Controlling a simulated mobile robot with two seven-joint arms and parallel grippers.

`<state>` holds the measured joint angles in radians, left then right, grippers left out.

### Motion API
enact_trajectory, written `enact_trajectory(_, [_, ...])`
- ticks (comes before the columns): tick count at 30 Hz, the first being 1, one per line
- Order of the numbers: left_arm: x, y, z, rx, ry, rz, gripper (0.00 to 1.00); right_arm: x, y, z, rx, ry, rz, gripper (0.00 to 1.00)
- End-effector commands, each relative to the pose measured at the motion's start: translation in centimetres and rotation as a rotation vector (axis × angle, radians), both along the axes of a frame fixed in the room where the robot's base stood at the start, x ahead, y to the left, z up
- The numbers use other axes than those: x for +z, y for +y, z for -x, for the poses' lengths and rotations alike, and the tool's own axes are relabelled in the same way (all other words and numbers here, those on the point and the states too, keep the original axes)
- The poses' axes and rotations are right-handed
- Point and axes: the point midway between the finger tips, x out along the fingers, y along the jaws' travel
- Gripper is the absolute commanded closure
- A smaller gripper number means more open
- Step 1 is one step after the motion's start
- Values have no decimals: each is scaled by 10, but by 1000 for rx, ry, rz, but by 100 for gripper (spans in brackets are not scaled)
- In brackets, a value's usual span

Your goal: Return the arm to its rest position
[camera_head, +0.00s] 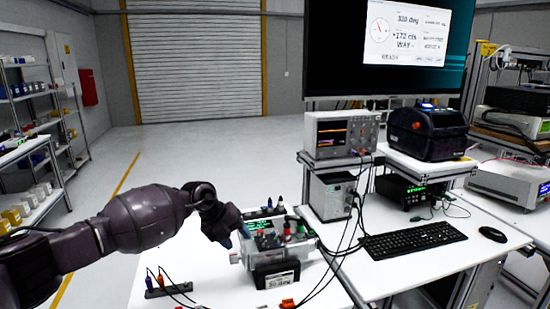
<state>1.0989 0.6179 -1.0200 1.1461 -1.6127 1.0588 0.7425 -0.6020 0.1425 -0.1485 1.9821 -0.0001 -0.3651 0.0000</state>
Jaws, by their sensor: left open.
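My left arm reaches in from the left, and its left gripper (226,238) is beside the left side of a grey box-shaped device (246,259) on the white table. The gripper is open, and I see nothing held in it. Whether its fingertips touch the device I cannot tell. The device has a green lit display, several coloured knobs or plugs on top, and a dark unit with a small display at its front. My right gripper is not in view.
A strip with plugged leads (168,291) lies at the table's front left. Black cables run to the right bench, which holds an oscilloscope (341,135), a keyboard (414,239) and a mouse (492,234). A large monitor (391,45) stands behind. Shelves are at the left; the floor between is clear.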

Motion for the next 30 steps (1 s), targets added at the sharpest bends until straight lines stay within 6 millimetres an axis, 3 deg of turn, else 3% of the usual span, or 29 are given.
enact_trajectory(3, [44,-57,4,-73,-109,262,48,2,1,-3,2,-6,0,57])
enact_trajectory(6, [74,-96,17,-86,-175,515,48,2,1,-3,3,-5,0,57])
enact_trajectory(9, [99,-120,32,-35,-215,766,48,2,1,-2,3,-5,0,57])
enact_trajectory(12, [115,-126,43,79,-226,998,48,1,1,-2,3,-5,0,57])
enact_trajectory(16, [120,-113,52,283,-204,1226,48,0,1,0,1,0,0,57])
enact_trajectory(20, [107,-87,59,508,-151,1376,48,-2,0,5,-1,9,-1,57])
enact_trajectory(26, [66,-38,76,858,-30,1510,48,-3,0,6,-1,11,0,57])
enact_trajectory(30, [28,-3,96,1090,71,1555,48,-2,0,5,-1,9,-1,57])
